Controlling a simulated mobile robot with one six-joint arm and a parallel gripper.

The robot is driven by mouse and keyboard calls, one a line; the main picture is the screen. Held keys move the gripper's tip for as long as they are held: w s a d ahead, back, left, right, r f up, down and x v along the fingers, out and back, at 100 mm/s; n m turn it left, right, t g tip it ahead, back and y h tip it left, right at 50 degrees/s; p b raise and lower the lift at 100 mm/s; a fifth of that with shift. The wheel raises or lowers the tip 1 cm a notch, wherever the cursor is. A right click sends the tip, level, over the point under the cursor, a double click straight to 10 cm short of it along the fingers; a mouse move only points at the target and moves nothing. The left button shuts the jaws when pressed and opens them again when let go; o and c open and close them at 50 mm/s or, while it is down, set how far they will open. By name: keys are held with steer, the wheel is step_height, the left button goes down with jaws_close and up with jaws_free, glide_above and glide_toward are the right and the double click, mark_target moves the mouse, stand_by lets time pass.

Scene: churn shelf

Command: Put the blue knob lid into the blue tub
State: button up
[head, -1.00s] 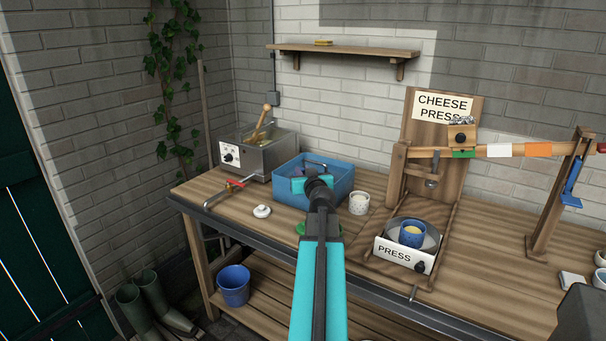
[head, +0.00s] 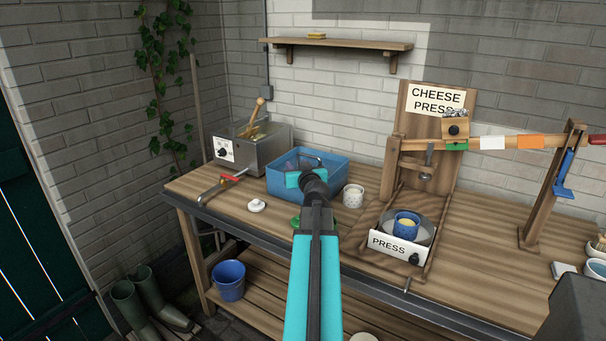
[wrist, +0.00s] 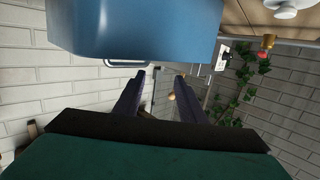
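The blue tub (head: 338,176) stands on the worktop between the steel vat and a speckled white cup. It also fills the top of the wrist view (wrist: 140,30), which looks upside down. In the head view my own arm hides most of the gripper. I cannot make out a blue knob lid; a white knob lid (head: 257,206) lies left of the tub.
A steel vat (head: 262,146) with a red-handled tap (head: 237,174) stands left of the tub. The speckled cup (head: 353,196) and the cheese press (head: 430,150) stand to its right. A green item (head: 296,222) is partly behind my arm. A blue bucket (head: 229,280) is on the lower shelf.

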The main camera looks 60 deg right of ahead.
steer(key=b+v, duration=0.3)
steer(key=v, duration=0.3)
stand_by(0.4)
steer(key=b, duration=0.4)
steer(key=shift+s+a+r, duration=0.2)
steer(key=shift+a+r, duration=0.05)
steer(key=shift+a, duration=0.15)
steer(key=b+v, duration=0.2)
steer(key=b, duration=0.5)
steer(key=shift+s+f, duration=0.1)
steer(key=shift+f, duration=0.05)
steer(key=b+v, duration=0.2)
steer(key=v, duration=0.1)
steer(key=shift+r, duration=0.25)
stand_by(0.7)
